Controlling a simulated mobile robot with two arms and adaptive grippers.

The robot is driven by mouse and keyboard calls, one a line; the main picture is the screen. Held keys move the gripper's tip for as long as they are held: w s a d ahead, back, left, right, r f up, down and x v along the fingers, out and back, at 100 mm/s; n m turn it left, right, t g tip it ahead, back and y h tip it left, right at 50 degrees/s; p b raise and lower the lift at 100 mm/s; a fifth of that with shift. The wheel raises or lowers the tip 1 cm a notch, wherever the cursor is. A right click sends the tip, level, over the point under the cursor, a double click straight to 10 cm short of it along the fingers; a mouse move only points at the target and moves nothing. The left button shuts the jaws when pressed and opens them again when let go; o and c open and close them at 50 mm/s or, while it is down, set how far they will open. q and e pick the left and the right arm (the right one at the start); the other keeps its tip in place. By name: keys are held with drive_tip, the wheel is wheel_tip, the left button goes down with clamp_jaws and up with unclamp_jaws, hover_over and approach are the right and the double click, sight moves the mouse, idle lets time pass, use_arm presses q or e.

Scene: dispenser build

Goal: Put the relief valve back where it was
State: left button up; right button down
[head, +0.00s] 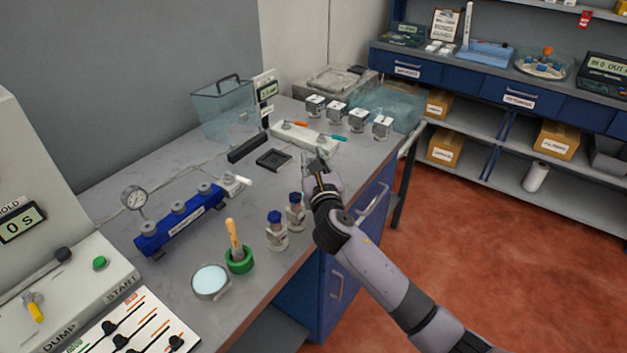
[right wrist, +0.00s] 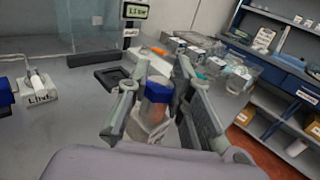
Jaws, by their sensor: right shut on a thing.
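My right gripper (head: 316,168) reaches over the counter's right part, above its surface. In the right wrist view its fingers (right wrist: 150,112) are shut on a small piece with a blue top (right wrist: 158,90), a brownish middle and a pale lower part. This may be the relief valve; no label on it is readable. In the head view the fingers mostly hide it. Two similar blue-capped pieces (head: 277,230) (head: 296,211) stand upright on the counter, nearer than the gripper. My left gripper is not in view.
A blue manifold (head: 180,220) with a gauge (head: 134,198) lies at left. A flat black square tray (head: 273,159) and a white block (head: 304,136) lie beyond the gripper. A green holder (head: 239,262) and a round dish (head: 210,281) are nearer. Several small white-topped units stand at the back.

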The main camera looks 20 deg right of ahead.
drive_tip(key=shift+w+f, duration=0.1)
drive_tip(key=shift+f, duration=0.65)
wheel_tip(320, 180, down, 4)
drive_tip(key=shift+r+b, duration=0.2)
drive_tip(key=shift+b, duration=0.4)
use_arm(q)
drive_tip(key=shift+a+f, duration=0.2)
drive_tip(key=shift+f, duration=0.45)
use_arm(e)
drive_tip(key=shift+f, duration=0.1)
drive_tip(key=shift+f, duration=0.15)
drive_tip(key=c, duration=1.7)
unclamp_jaws()
